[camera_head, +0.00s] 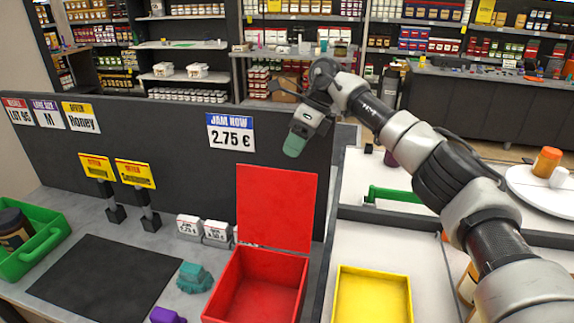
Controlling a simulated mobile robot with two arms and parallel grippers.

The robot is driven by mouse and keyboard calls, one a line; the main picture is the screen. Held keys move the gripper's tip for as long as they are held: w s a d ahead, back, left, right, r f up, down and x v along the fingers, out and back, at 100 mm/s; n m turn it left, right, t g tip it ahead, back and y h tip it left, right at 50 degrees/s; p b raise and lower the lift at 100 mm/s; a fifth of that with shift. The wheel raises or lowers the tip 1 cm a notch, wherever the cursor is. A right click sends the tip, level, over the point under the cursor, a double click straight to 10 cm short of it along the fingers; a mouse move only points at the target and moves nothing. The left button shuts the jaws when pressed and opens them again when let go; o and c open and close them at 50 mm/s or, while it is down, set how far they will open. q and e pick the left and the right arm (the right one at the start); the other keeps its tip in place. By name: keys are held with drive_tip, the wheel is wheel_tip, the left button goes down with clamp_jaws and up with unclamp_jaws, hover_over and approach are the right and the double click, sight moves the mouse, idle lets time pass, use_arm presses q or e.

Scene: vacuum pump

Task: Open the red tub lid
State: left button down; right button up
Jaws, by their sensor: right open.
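The red tub (256,292) stands on the grey counter at the lower middle, and its inside looks empty. Its red lid (276,207) stands upright at the tub's back edge, so the tub is open at the top. My right gripper (294,145) has green fingertips and hangs just above the lid's top edge, in front of the dark panel. It looks apart from the lid and holds nothing that I can see. The gap between its fingers is hard to make out from here. My left gripper is out of view.
A yellow tub (372,296) is right of the red one. A black mat (105,275) and a green crate (48,240) lie further left.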

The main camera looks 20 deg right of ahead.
drive_tip(key=shift+v, duration=2.6)
